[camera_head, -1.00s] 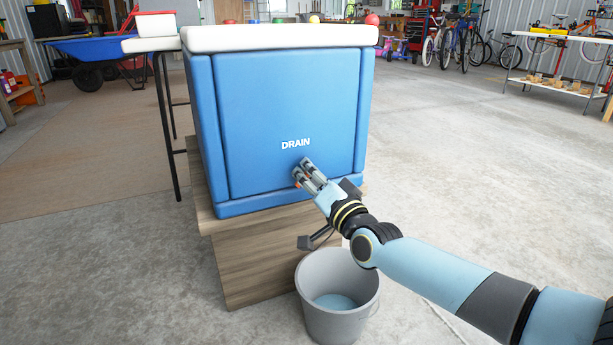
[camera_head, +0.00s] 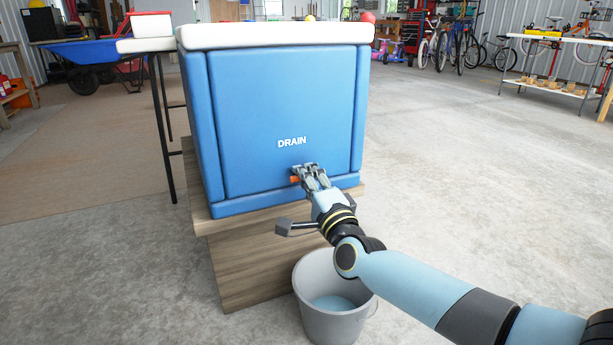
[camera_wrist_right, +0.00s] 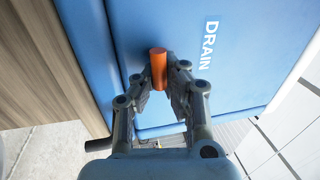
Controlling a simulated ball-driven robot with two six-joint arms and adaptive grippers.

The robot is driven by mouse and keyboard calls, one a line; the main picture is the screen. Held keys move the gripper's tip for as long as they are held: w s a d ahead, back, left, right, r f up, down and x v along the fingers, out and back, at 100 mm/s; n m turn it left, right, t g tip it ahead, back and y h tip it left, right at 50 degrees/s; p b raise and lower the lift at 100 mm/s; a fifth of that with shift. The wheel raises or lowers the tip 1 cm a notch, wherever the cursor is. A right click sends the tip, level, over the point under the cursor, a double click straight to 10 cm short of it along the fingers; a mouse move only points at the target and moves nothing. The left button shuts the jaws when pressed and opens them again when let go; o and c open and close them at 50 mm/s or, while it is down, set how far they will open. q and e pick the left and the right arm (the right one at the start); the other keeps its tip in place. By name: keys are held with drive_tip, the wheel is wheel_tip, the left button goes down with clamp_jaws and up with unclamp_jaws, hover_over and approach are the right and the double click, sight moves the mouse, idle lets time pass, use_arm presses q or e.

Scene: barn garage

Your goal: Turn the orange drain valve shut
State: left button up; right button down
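The orange drain valve (camera_head: 295,179) sits low on the front of the blue chest, below the white DRAIN label (camera_head: 292,142). In the head view only its left end shows beside my right gripper (camera_head: 309,171). In the right wrist view the orange handle (camera_wrist_right: 158,66) lies between the two fingertips (camera_wrist_right: 160,82), which close in on both its sides. Its long side runs along the line of the lettering, so it lies sideways. My right gripper appears shut on it. The valve's spout is hidden. My left gripper is out of view.
The blue chest (camera_head: 270,100) with a white top rests on a wooden stand (camera_head: 245,265). A grey bucket (camera_head: 318,312) with bluish water stands on the floor below my right forearm. A black-legged table (camera_head: 165,135) is at the left. Open concrete floor lies to the right.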

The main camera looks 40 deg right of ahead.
drive_tip(key=shift+s+a+f, duration=0.1)
drive_tip(key=shift+a+f, duration=0.05)
drive_tip(key=shift+f, duration=0.3)
drive_tip(key=c, duration=1.4)
unclamp_jaws()
drive_tip(key=shift+r, duration=0.1)
drive_tip(key=shift+o, duration=0.3)
drive_tip(key=shift+a+r, duration=0.1)
drive_tip(key=shift+a, duration=0.15)
drive_tip(key=shift+d, duration=0.1)
drive_tip(key=v, duration=1.1)
drive_tip(key=shift+s, duration=0.35)
